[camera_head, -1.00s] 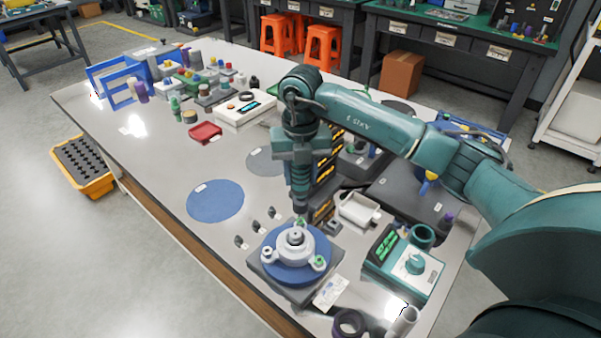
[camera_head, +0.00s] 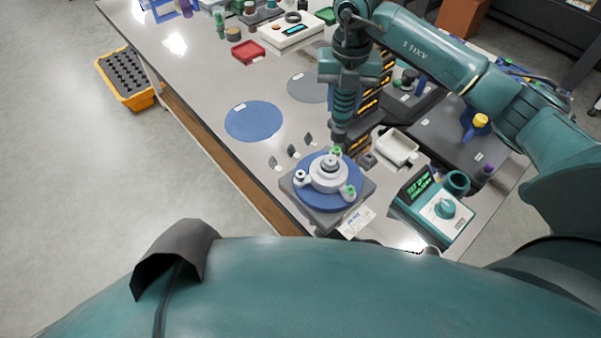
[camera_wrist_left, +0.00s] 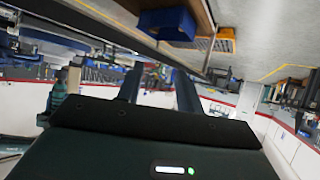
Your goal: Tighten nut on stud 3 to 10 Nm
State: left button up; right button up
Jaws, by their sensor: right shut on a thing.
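My right gripper (camera_head: 347,78) points down and is shut on a ribbed teal driver tool (camera_head: 345,100). The tool stands upright, its dark tip at the far stud of the grey flange (camera_head: 329,176); whether it sits on the nut I cannot tell. A green nut (camera_head: 337,152) shows at that tip. Another green-topped stud (camera_head: 349,191) is at the front right, and a grey-white one (camera_head: 300,176) at the left. The flange sits on a blue disc on a dark square base. Stud numbers are not readable. In the left wrist view, my left gripper (camera_wrist_left: 158,88) has its fingers apart, with nothing between them.
A teal control box (camera_head: 434,208) with green digits, unreadable here, stands right of the flange. A white tray (camera_head: 397,147) lies behind it. A blue round mat (camera_head: 254,121) and a red tray (camera_head: 248,51) lie left. My left arm fills the foreground.

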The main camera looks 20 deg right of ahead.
pick_arm(q)
jog(key=shift+d, duration=0.1)
pick_arm(e)
jog(key=shift+r, duration=0.1)
